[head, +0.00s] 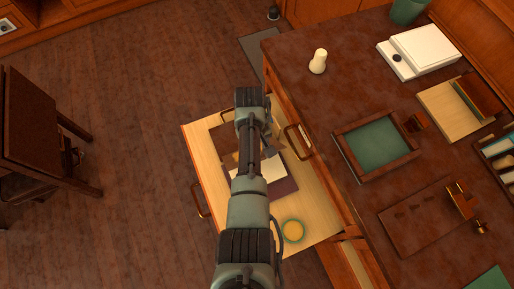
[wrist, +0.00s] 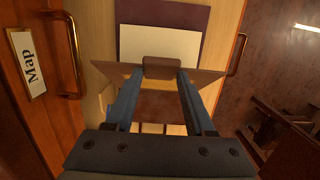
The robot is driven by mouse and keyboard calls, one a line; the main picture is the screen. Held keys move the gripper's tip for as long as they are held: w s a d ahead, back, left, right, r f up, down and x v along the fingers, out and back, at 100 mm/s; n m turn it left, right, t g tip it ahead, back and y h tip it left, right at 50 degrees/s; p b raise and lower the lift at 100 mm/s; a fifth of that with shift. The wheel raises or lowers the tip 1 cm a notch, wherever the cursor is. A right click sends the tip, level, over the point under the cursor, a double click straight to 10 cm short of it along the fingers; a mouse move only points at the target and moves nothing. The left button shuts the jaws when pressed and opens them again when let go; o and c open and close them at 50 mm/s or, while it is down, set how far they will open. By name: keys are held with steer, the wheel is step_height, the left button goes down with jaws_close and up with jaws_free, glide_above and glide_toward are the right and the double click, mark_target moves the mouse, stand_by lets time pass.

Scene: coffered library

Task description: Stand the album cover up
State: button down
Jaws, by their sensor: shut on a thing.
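The album cover is a thin brown panel (wrist: 211,80) with a darker brown tab (wrist: 162,64) at its edge. In the wrist view my gripper (wrist: 162,78) has a finger on each side of this tab and is shut on it. The panel appears tilted in that view, its exact angle unclear. In the head view the cover (head: 221,138) is partly hidden by my arm. Beside it are a dark purple sheet (head: 286,187) and a cream page (head: 272,169), which also show beyond the cover in the wrist view (wrist: 160,43).
These lie in an open pale wooden drawer (head: 323,217) with bronze handles (head: 298,140). A round green-rimmed yellow item (head: 293,230) is at its near end. The desk (head: 300,88) at right carries a green-lined tray (head: 340,156) and a white device (head: 420,50).

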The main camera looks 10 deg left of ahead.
stand_by(0.9)
steer(key=shift+c, duration=1.2)
jaws_free()
step_height(320, 180, up, 13)
steer(key=w+a, duration=0.1)
steer(key=shift+w+p, duration=0.2)
steer(key=shift+p, duration=0.15)
steer(key=shift+f, duration=0.1)
